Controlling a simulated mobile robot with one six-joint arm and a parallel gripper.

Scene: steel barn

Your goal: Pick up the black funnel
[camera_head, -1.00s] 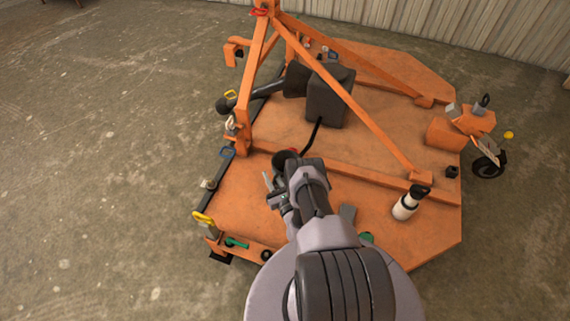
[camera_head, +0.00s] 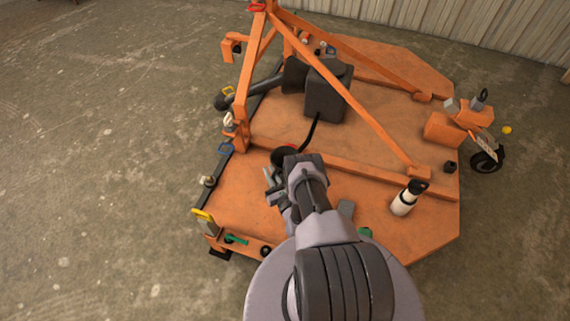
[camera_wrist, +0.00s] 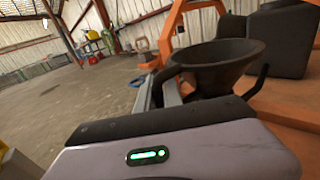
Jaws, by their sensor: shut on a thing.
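The black funnel (camera_head: 283,154) is at the orange mower deck (camera_head: 235,195), partly hidden behind my wrist in the head view. In the wrist view the funnel (camera_wrist: 222,56) stands mouth up, wide rim on top, with a curved handle on its left side. My gripper (camera_wrist: 165,88) is shut on the funnel at its handle side, with the grey fingers just left of the cone. In the head view my gripper (camera_head: 273,178) is left of my wrist and small. Whether the funnel's lower end touches the deck is hidden.
A dark gearbox cover (camera_head: 328,92) and orange frame bars stand behind the funnel. A white bottle with a black top (camera_head: 404,199) stands to the right on the deck. A yellow-handled item (camera_head: 203,215) is at the left edge. The concrete floor at left is open.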

